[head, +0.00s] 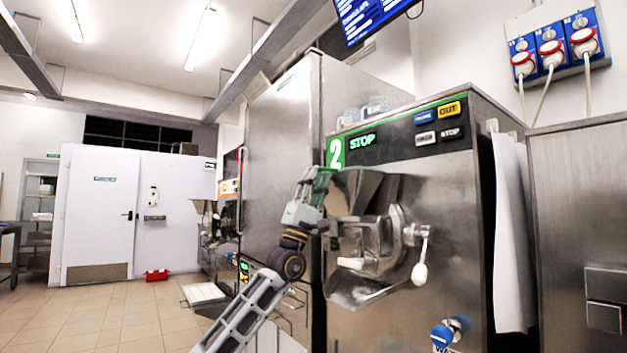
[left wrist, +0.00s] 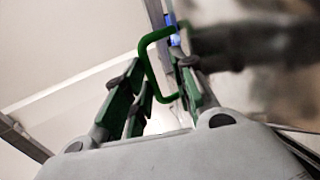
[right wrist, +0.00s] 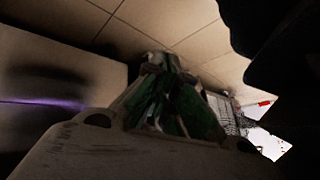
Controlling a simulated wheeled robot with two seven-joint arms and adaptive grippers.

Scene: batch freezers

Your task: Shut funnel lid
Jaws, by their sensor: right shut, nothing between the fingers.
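Machine number 2, a steel batch freezer (head: 440,180), has a metal funnel (head: 385,195) on its front. The funnel lid's exact angle is hard to tell. A green loop handle (left wrist: 146,62) shows clearly in the left wrist view. My left gripper (head: 322,178) is at the funnel's left side. In the left wrist view its fingers (left wrist: 160,75) are spread, with the green loop between them and close to the right finger. Contact cannot be told. My right gripper (right wrist: 163,62) is shut and empty, low over the floor, and is outside the head view.
A white-knobbed lever (head: 420,272) and a spout stick out below the funnel. A blue knob (head: 441,335) is lower down. A tall steel cabinet (head: 285,150) stands left of the machine. Tiled floor (head: 120,325) is open at the left.

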